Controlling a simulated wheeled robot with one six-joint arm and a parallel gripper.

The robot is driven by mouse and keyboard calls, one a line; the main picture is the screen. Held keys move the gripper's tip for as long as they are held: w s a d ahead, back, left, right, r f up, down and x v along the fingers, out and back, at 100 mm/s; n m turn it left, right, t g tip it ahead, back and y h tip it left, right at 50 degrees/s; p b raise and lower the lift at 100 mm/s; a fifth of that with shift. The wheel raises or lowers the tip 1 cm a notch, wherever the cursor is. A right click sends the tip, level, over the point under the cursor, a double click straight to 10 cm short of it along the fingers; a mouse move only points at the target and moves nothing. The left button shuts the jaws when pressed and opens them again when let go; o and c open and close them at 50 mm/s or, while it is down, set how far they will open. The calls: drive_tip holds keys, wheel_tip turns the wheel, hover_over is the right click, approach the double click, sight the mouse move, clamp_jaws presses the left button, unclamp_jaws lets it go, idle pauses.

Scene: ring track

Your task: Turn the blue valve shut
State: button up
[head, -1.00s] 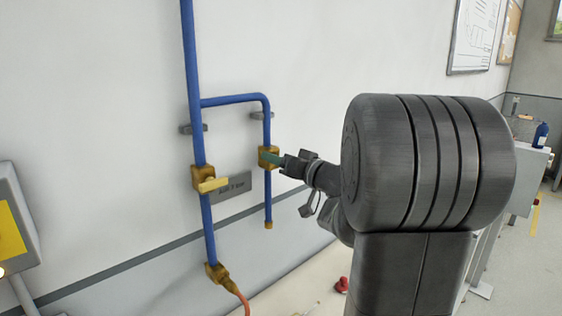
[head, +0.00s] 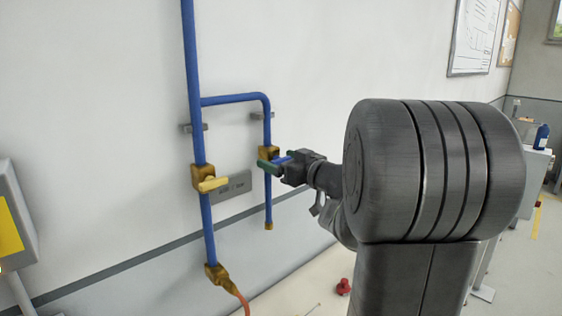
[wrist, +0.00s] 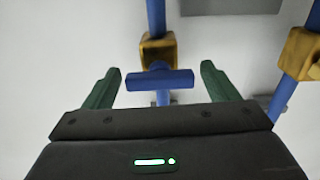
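The blue valve has a brass body on the short right-hand blue pipe; the body (wrist: 158,50) shows in the wrist view. Its blue handle (wrist: 160,79) lies crosswise to the pipe, between my gripper's two green fingers (wrist: 158,85). There is a gap on each side, so my gripper is open around the handle and not closed on it.
A second brass valve with a yellow handle (head: 212,184) sits on the main blue pipe (head: 192,80) to the left. A grey plate (head: 236,186) is on the wall between the pipes. An orange hose (head: 238,298) leaves the main pipe's bottom. A grey box (head: 12,220) stands far left.

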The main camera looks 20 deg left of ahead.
drive_tip(key=b+v, duration=0.1)
drive_tip(key=v, duration=1.2)
drive_tip(key=shift+d, duration=0.35)
drive_tip(key=shift+a, duration=0.1)
drive_tip(key=p+x, duration=0.1)
drive_tip(key=x, duration=1.2)
drive_tip(key=shift+a, duration=0.3)
drive_tip(key=shift+d, duration=0.1)
